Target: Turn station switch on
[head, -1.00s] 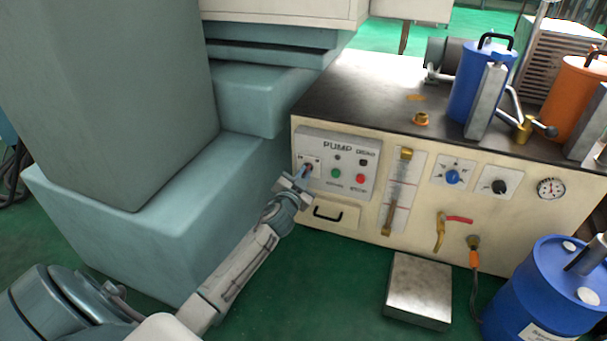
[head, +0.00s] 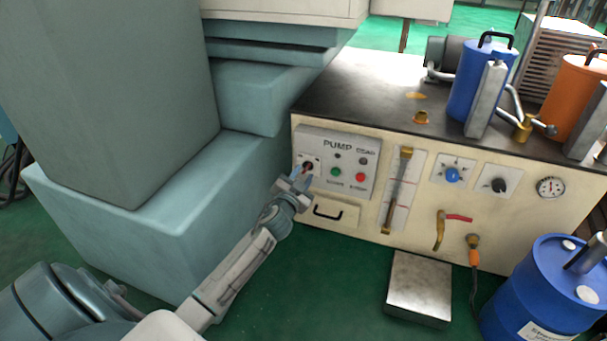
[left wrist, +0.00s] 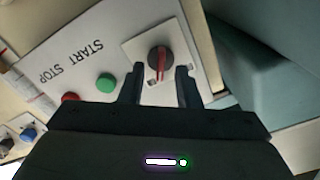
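The station switch (head: 309,165) is a dark round knob with a red line, on a white square plate at the left end of the pump panel (head: 347,176). In the left wrist view the knob (left wrist: 159,60) shows between and slightly beyond my fingertips, its red line running nearly up and down the picture. My left gripper (head: 298,177) is at the panel, in front of the switch and partly covering its plate. Its two fingers (left wrist: 160,72) are open, with a gap on each side of the knob. I cannot tell how deep they reach. My right gripper is not in view.
A green button (head: 334,172) and a red button (head: 360,177) sit right of the switch. A drawer with a black handle (head: 328,214) is below. A large teal machine base (head: 150,215) stands close on the left. Green floor is free in front.

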